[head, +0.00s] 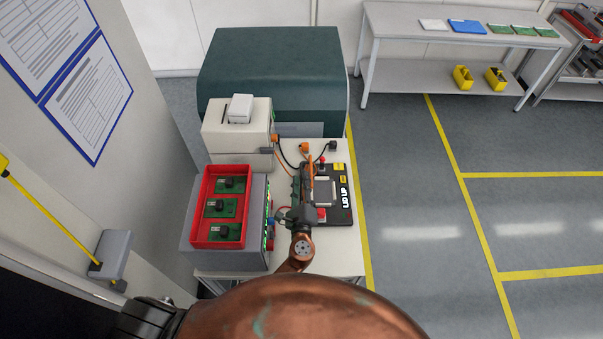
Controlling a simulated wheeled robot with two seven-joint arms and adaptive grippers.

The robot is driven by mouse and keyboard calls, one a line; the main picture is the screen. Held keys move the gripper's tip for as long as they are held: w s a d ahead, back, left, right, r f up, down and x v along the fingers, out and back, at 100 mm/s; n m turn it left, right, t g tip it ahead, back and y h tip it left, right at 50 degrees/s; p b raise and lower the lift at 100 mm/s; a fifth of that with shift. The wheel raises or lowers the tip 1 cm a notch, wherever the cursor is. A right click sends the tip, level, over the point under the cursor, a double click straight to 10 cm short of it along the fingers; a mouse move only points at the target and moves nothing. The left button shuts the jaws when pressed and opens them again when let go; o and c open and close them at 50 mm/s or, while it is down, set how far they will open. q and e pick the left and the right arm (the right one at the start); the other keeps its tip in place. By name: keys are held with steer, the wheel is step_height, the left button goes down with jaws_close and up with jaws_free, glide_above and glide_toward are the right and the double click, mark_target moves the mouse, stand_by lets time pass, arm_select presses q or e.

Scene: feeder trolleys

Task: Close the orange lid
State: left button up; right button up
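A black test fixture (348,212) with the white words "LID UP" on its right edge lies on the white bench. A narrow orange piece (312,184), which looks like the orange lid seen nearly edge-on, stands at the fixture's left part, partly hidden by my arm. My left gripper (302,176) is over the fixture's left side, right beside this orange piece. Its dark fingers are small and overlap the fixture, so I cannot tell whether they are open or touching the lid. My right gripper is not in view.
A red tray (194,208) with green boards sits on a grey box left of the fixture. A white printer-like device (237,142) and cables stand behind. A dark green machine (272,75) closes off the back. The floor at right is clear.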

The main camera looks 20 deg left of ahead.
arm_select(q)
steer(key=shift+x, duration=1.3)
steer(key=shift+c, duration=0.4)
steer(key=shift+f, duration=0.1)
jaws_close()
steer(key=shift+f, duration=0.15)
